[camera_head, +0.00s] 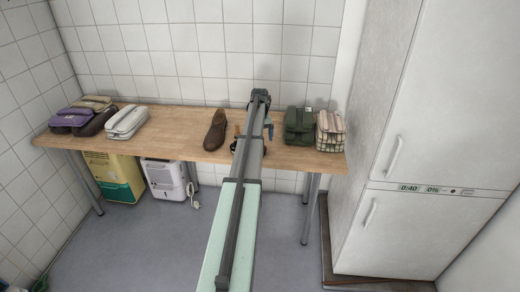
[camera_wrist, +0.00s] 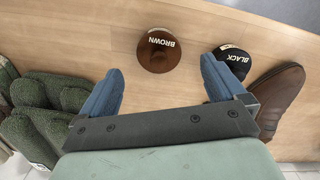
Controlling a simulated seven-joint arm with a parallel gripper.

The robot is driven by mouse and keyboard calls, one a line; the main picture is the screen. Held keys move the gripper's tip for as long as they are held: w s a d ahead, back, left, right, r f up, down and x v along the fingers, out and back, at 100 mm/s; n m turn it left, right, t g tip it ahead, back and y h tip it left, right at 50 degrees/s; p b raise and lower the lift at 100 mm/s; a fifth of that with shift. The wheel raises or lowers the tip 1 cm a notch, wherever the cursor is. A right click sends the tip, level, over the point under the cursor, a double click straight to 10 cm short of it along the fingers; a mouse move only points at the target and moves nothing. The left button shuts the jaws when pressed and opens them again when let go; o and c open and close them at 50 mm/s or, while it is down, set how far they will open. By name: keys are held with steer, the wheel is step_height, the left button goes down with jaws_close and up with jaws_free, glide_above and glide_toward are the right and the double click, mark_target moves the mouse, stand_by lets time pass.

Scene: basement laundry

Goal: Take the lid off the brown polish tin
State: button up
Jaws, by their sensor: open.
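The brown polish tin (camera_wrist: 158,52) is round, with a brown top lettered BROWN. In the wrist view it sits on the wooden table (camera_wrist: 110,25) with its lid on, ahead of and between my fingers. My gripper (camera_wrist: 160,85) is open and empty, with blue fingertips apart; the tin is not between the tips. A black tin (camera_wrist: 235,60) lettered BLACK stands to the right, partly covered by my right finger. In the head view my arm hides the tins, and only a bit of my gripper (camera_head: 254,130) shows.
A brown shoe (camera_wrist: 278,95) lies right of the black tin; it also shows in the head view (camera_head: 215,132). A plaid bag (camera_head: 331,132) is at the table's right end. More bags (camera_head: 126,122) are at the left.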

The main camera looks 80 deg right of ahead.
step_height(320, 180, down, 4)
steer(key=shift+f, duration=0.2)
steer(key=c, duration=1.1)
